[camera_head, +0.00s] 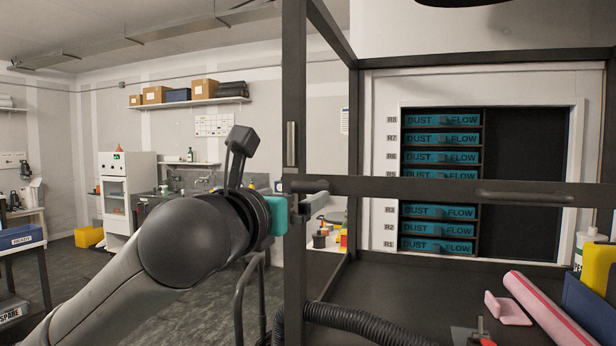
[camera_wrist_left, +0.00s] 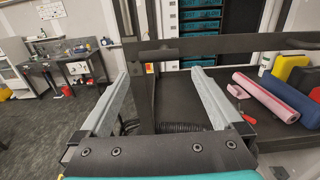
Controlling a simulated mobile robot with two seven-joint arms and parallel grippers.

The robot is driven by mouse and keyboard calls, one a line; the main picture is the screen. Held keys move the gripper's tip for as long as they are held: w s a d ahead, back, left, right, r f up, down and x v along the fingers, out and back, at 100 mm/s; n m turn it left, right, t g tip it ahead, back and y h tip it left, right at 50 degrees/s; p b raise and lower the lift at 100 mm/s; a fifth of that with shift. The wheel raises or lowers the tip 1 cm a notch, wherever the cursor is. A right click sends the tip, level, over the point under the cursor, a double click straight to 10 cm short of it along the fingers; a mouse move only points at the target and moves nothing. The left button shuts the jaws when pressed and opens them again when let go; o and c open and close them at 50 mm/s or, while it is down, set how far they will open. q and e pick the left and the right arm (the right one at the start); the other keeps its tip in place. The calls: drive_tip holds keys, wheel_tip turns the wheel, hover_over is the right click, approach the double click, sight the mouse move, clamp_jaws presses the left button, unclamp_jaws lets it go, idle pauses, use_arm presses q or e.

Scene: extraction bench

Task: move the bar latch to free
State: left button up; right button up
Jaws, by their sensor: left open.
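A dark horizontal bar (camera_head: 420,190) with a handle crosses the front of the bench enclosure. A small dark fitting (camera_head: 308,186), which looks like the bar latch, sits where the bar meets the upright post; its position is hard to read. The bar also shows in the left wrist view (camera_wrist_left: 240,53). My left gripper (camera_head: 299,204) is at the post, just below the fitting, partly hidden by its own wrist. In the left wrist view its two grey fingers (camera_wrist_left: 160,78) are spread apart with nothing between them, pointing towards the post and bar. Contact cannot be told. My right gripper is out of view.
The upright post (camera_head: 294,100) stands close to the left gripper. Behind the bar is a rack of teal "DUST FLOW" filters (camera_head: 437,158).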

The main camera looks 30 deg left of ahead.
sight(309, 189)
use_arm(q)
drive_tip(key=p+x, duration=0.3)
drive_tip(key=p, duration=0.3)
drive_tip(key=shift+w+a, duration=0.15)
drive_tip(key=shift+w, duration=0.2)
drive_tip(key=x, duration=0.3)
drive_tip(key=shift+w+a+f+b, duration=0.1)
drive_tip(key=shift+b, duration=0.3)
drive_tip(key=shift+x, duration=0.8)
drive_tip(key=shift+c, duration=0.4)
drive_tip(key=c, duration=1)
